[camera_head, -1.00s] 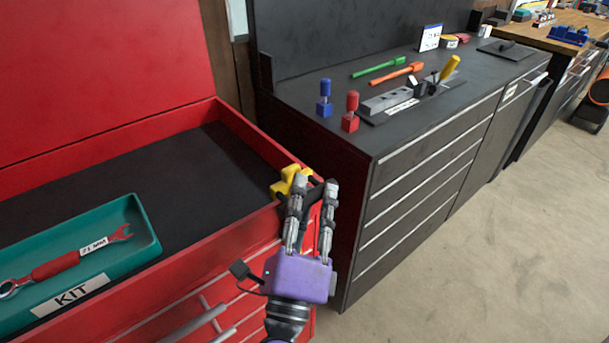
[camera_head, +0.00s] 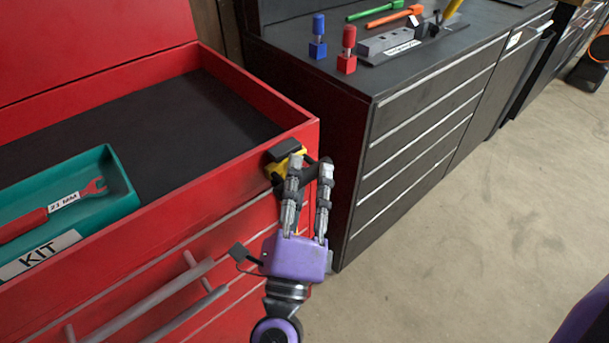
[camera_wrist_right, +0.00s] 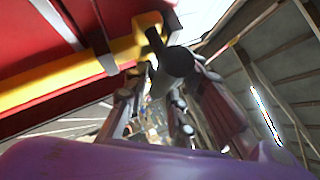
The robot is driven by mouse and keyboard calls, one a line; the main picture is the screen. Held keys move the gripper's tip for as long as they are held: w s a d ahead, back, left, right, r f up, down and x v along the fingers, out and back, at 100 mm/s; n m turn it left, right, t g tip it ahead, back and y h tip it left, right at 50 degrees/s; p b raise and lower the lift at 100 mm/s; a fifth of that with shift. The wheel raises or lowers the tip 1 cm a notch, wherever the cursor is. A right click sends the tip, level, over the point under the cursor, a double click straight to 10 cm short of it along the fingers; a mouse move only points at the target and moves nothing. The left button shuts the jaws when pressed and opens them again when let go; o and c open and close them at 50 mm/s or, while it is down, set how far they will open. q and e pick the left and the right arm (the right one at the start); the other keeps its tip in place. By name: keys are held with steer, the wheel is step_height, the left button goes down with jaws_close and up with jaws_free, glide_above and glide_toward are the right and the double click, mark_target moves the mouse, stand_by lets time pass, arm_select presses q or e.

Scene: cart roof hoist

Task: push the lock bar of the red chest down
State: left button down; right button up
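The red chest (camera_head: 215,173) stands at the left with its lid up. Its yellow lock bar (camera_head: 275,171) is at the front right corner, below the rim; a black piece sits on top of it. The lock bar also crosses the right wrist view (camera_wrist_right: 80,70), with a dark round knob (camera_wrist_right: 175,62) on a stem. The fingers hide part of the bar. My left gripper is not in view.
A teal kit tray (camera_head: 118,195) with a red wrench (camera_head: 50,212) lies in the chest. The chest's drawer handles (camera_head: 150,300) stick out below. A dark cabinet (camera_head: 420,140) stands close on the right, with blue and red pieces on top.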

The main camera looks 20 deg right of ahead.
steer(key=shift+f, duration=0.1)
stand_by(0.4)
steer(key=v, duration=1.2)
steer(key=shift+n, duration=0.3)
